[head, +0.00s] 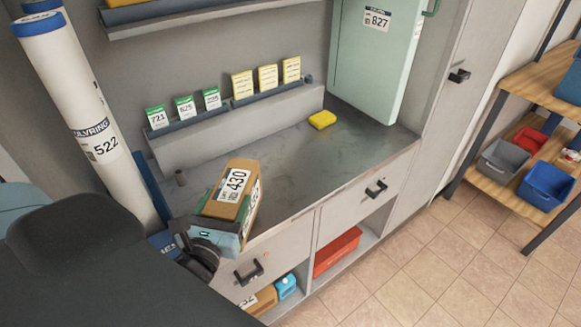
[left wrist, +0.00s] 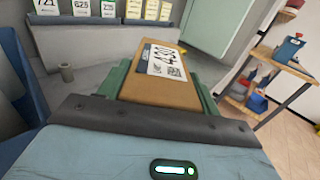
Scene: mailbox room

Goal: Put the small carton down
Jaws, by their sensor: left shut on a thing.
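The small carton (head: 232,185) is brown with a white label reading 430. In the head view it is at the left front part of the grey counter (head: 330,158), slightly tilted. My left gripper (head: 225,222) is shut on the carton, with its arm coming in from the left. In the left wrist view the carton (left wrist: 155,88) sits between the green fingers of my left gripper (left wrist: 160,85). Whether the carton's underside touches the counter cannot be told. My right gripper is not in view.
Numbered cards stand in a rail (head: 228,105) at the counter's back. A yellow block (head: 322,119) lies near a pale green cabinet (head: 372,60). White tubes (head: 75,95) stand at left. The counter's middle is clear. A wooden shelf (head: 540,85) with bins stands at right.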

